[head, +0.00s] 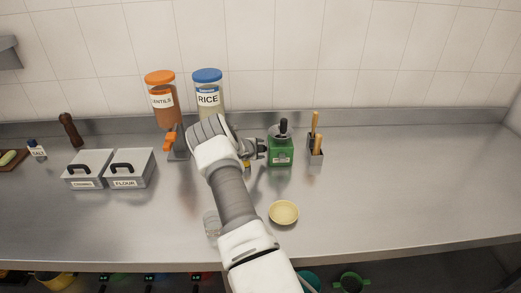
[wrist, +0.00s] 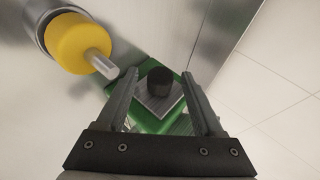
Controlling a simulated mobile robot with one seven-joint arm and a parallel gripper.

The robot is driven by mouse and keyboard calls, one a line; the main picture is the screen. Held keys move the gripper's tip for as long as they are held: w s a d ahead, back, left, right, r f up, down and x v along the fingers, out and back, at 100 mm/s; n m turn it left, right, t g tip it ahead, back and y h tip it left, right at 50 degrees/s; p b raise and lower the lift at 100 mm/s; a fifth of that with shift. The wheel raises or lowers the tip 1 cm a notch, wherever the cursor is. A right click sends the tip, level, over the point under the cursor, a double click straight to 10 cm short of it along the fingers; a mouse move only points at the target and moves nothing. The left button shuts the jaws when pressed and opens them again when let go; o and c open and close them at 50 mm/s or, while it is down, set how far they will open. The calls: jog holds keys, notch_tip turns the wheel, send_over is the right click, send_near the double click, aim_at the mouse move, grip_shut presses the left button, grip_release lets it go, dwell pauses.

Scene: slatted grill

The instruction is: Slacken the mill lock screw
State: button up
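The green mill (head: 281,157) stands on the counter just right of my gripper (head: 259,149), with a dark knob on its top. In the wrist view, the green body (wrist: 150,122) lies beyond the fingers. A short black round knob (wrist: 160,80), which looks like the lock screw, sits on a grey plate of the mill. My gripper (wrist: 159,73) is open, with one finger on each side of the black knob in the picture. I cannot tell whether the fingers touch it. A yellow cylinder with a metal pin (wrist: 82,45) is beside the left finger.
A holder with wooden handles (head: 316,156) stands right of the mill. A shallow yellow dish (head: 283,212) lies in front. The rice jar (head: 208,92), lentils jar (head: 162,99) and flour bin (head: 130,168) are to the left. The counter's right side is clear.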

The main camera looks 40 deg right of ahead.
jog(key=b+v, duration=0.2)
jog(key=v, duration=1.5)
jog(key=shift+a+b, duration=0.25)
jog(key=shift+b, duration=0.15)
jog(key=shift+s, duration=0.1)
